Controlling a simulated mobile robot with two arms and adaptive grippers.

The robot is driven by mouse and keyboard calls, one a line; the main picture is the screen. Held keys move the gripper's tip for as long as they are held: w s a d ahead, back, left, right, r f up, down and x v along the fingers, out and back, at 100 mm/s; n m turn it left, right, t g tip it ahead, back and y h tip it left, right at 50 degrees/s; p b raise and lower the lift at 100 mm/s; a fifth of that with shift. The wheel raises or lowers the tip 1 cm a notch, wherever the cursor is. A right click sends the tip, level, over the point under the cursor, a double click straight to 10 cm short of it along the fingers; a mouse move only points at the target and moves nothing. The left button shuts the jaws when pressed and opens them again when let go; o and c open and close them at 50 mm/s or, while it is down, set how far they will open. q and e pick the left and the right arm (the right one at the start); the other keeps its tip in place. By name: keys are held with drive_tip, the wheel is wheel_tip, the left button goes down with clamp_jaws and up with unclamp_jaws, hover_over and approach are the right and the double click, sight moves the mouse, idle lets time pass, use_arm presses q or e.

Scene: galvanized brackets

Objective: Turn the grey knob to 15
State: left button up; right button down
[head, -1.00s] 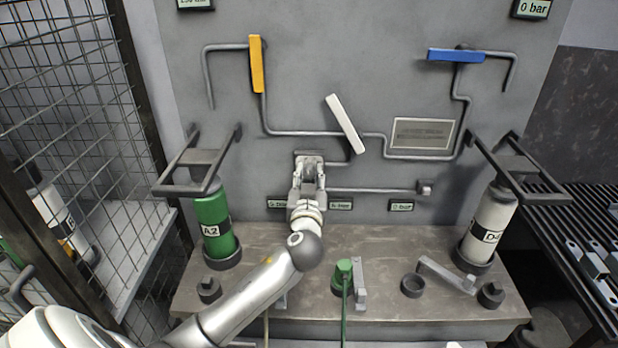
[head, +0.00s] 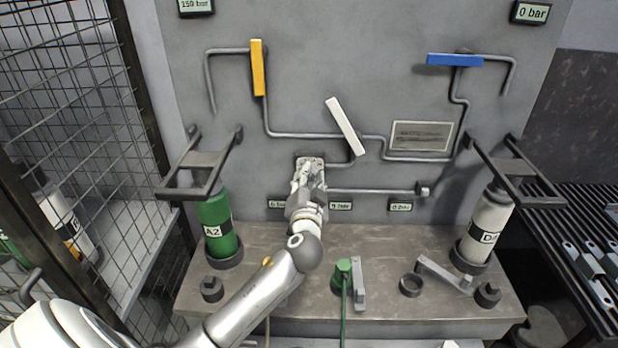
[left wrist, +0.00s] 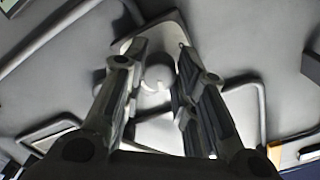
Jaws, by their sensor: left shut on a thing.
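The grey knob (left wrist: 156,80) is on a pale mounting plate on the grey wall panel; in the left wrist view it sits between my fingers. My left gripper (head: 309,172) is at the panel and shut on the knob, which it mostly hides in the head view. The gripper also shows in the left wrist view (left wrist: 155,88), with a finger on either side of the knob. Small displays sit below: the middle one (head: 340,205) seems to read about 9 bar, the right one (head: 401,205) 0 bar. The left one is partly covered by my gripper. My right gripper is out of view.
An orange lever (head: 257,68), a white lever (head: 345,126) and a blue lever (head: 455,60) are on the panel's pipes. A green bottle (head: 218,228) and a pale bottle (head: 487,228) stand on the bench (head: 385,245). A wire fence (head: 75,100) is at left.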

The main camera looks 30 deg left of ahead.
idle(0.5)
use_arm(q)
drive_tip(key=o, duration=1)
drive_tip(key=shift+o, duration=0.2)
drive_tip(key=v, duration=1.2)
drive_tip(key=shift+f, duration=0.15)
